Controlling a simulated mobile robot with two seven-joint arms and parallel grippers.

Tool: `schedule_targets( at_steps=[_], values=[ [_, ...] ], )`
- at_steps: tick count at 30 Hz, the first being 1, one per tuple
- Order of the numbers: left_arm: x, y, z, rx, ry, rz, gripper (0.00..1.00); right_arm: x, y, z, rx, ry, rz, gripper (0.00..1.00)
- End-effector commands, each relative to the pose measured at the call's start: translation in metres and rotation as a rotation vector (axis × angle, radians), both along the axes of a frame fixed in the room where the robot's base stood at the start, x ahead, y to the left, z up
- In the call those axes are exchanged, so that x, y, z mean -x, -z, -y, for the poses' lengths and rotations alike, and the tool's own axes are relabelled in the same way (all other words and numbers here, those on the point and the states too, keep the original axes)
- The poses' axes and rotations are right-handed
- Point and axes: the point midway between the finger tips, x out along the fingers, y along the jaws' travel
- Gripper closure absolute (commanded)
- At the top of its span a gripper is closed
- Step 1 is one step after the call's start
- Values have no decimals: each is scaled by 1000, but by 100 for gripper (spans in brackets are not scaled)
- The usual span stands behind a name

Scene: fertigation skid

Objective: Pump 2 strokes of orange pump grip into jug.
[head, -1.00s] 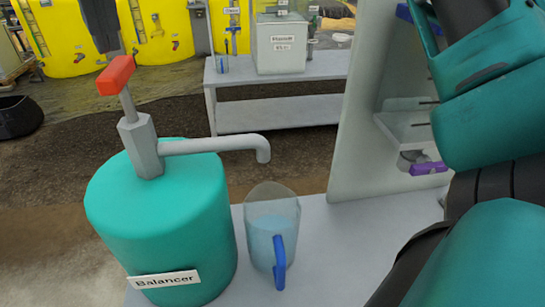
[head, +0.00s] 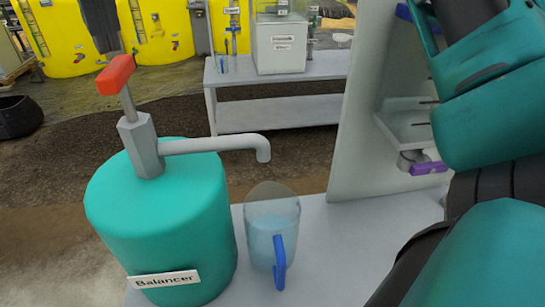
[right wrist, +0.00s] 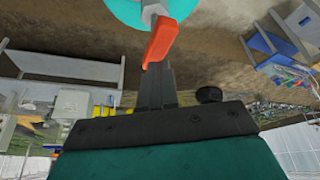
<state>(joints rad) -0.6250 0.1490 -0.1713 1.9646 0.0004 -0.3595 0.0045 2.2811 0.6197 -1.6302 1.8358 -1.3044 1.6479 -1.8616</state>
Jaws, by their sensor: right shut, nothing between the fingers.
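The orange pump grip (head: 116,75) sits atop the grey pump (head: 141,145) on a teal drum (head: 160,220) labelled Balancer. The pump's spout (head: 225,146) points right and bends down above the clear jug (head: 270,228). The jug has a blue handle (head: 279,262) and pale blue liquid inside. My right gripper (right wrist: 157,80) is shut and empty in the right wrist view; its tips point toward the orange grip (right wrist: 160,40). Contact cannot be judged there. In the head view, only my right arm shows, at the right edge, and nothing touches the grip. My left gripper is out of view.
A light panel (head: 362,100) with a shelf stands on the grey bench (head: 330,255), right of the jug. Behind is a low bench (head: 280,118) carrying a grey box (head: 281,45). Yellow tanks (head: 160,35) stand farther back. A black tub (head: 18,117) is at left.

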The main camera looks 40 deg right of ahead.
Motion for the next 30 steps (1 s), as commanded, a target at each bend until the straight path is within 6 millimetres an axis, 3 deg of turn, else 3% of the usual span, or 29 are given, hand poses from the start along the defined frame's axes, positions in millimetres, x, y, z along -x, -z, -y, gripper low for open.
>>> schedule_targets(
  at_steps=[30],
  values=[
    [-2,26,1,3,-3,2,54,0,39,0,1,-1,-3,100]
  ],
)
